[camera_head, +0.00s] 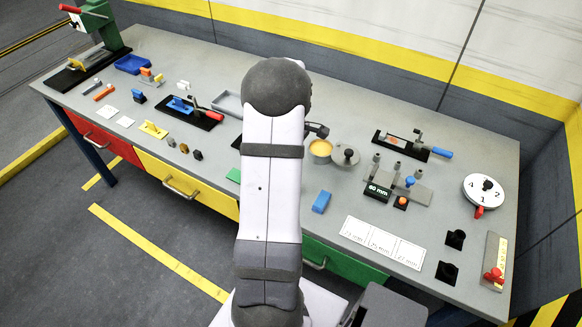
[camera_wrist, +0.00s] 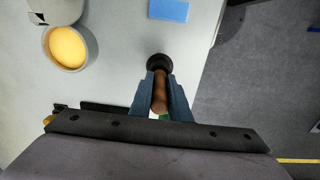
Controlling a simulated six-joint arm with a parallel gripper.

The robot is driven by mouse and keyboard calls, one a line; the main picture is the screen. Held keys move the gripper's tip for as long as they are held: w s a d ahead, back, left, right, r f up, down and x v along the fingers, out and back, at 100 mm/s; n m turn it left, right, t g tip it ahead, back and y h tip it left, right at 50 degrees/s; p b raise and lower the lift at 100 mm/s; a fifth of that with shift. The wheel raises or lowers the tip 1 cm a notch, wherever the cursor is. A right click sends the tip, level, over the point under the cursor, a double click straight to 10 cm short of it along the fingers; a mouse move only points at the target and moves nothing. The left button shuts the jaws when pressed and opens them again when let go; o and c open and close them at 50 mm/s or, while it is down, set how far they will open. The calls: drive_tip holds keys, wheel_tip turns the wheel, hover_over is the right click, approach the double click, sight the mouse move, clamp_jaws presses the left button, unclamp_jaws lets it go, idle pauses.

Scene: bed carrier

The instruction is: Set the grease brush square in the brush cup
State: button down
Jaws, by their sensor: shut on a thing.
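In the wrist view my gripper (camera_wrist: 161,98) is closed on the brown handle (camera_wrist: 160,93) of what appears to be the grease brush, with one blue-grey finger on each side. A round black piece (camera_wrist: 159,62) shows just past the far end of the handle. It looks like the brush cup, but I cannot tell whether it is the cup or part of the brush, nor whether the brush is inside it or above it. The brush tip is not seen. In the head view my arm hides the gripper, the brush and that spot of the bench.
A grease pot (camera_head: 320,149) with yellow contents stands open right of my arm; it is also at upper left in the wrist view (camera_wrist: 69,47). A blue block (camera_head: 321,202) lies nearby. The bench's front edge is close. Several fixtures crowd the bench's right side.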

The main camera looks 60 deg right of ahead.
drive_tip(key=c, duration=1.6)
unclamp_jaws()
drive_tip(key=shift+r+b, duration=1.15)
drive_tip(key=shift+r, duration=2.5)
